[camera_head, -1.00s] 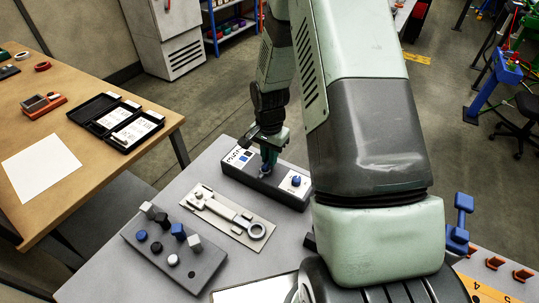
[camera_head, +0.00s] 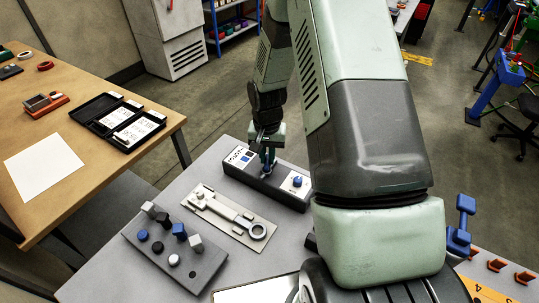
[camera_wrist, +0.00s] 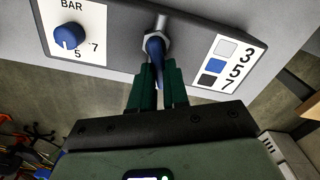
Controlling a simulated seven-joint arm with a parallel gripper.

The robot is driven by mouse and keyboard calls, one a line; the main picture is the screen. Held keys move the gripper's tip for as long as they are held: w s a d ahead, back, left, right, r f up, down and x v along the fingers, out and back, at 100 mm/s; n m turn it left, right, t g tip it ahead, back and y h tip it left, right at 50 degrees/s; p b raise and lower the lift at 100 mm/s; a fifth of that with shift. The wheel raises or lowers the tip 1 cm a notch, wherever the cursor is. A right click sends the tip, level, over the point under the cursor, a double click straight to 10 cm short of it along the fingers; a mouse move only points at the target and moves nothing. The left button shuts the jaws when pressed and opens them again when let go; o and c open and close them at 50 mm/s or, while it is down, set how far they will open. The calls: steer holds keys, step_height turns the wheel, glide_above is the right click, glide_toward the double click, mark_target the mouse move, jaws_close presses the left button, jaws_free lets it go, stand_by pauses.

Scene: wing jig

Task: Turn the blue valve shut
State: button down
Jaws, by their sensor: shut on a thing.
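The blue valve (camera_wrist: 154,46) shows in the wrist view as a blue handle on a metal nut, on the face of a grey panel box. My gripper (camera_wrist: 157,75) is shut on the valve's handle, with a green finger on each side. In the head view my gripper (camera_head: 268,150) reaches down onto the dark panel box (camera_head: 255,183); the valve is mostly hidden there by the fingers. The handle points toward my palm in the wrist view, and its lower end is hidden between the fingers.
A blue dial (camera_wrist: 69,36) marked BAR sits left of the valve; a label with white, blue and dark squares (camera_wrist: 229,62) sits right. On the grey table, a plate with a wrench-shaped part (camera_head: 234,217) and a peg board (camera_head: 175,251) lie nearer. A wooden table (camera_head: 95,150) stands left.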

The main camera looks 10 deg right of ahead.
steer(key=n, duration=0.3)
steer(key=a+n, duration=0.1)
steer(key=n, duration=0.2)
steer(key=shift+a+n, duration=0.2)
steer(key=shift+n, duration=0.1)
steer(key=n, duration=0.3)
steer(key=shift+s+a, duration=0.1)
steer(key=shift+a, duration=0.25)
steer(key=shift+s+a+n, duration=0.1)
steer(key=shift+a+n, duration=0.05)
steer(key=shift+n, duration=0.65)
steer(key=shift+s+a+n, duration=0.1)
steer(key=shift+n, duration=0.7)
steer(key=c, duration=1.1)
jaws_free()
step_height(320, 180, up, 11)
steer(key=shift+f, duration=0.1)
